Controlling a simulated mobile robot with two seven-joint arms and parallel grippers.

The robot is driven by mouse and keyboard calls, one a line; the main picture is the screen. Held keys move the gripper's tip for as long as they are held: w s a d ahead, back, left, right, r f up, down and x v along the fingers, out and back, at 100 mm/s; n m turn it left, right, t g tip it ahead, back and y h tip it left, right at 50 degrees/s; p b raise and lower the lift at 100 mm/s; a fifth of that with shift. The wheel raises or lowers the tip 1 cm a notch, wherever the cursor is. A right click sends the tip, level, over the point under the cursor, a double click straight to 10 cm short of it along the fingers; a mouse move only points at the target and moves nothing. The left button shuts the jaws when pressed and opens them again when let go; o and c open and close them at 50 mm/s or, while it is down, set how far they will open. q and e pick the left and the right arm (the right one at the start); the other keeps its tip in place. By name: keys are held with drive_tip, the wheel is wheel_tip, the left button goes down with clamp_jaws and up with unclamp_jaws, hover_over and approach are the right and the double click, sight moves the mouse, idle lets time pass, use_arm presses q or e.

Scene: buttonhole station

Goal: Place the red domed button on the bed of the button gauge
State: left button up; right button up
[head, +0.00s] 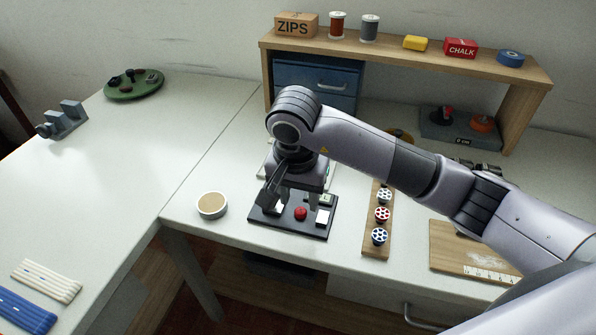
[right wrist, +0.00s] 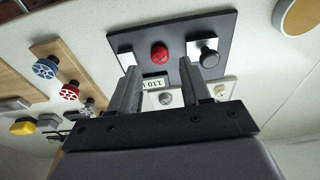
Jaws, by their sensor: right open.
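The red domed button (head: 301,214) sits on a black plate (head: 257,218) near the front of the table. In the right wrist view the red button (right wrist: 159,53) lies on the black plate (right wrist: 226,24) between pale square pads and beside a black knob. My right gripper (head: 297,210) hangs above this plate, pointing down. Its fingers (right wrist: 159,72) are open and empty, spread to either side of the button, apart from it. A grey gauge-like device (head: 66,120) with upright jaws stands on the left table; I cannot tell whether it is the button gauge. My left gripper is not in view.
A round tan-topped cup (head: 212,205) stands left of the plate. A wooden strip (head: 374,249) with several coloured buttons and a wooden board (head: 450,247) lie to the right. A shelf (head: 400,53) stands behind.

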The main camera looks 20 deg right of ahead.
sight(298, 224)
wheel_tip(298, 224, up, 9)
drive_tip(key=s, duration=0.1)
drive_tip(key=shift+a+f, duration=0.15)
drive_tip(key=shift+a, duration=0.2)
idle(0.3)
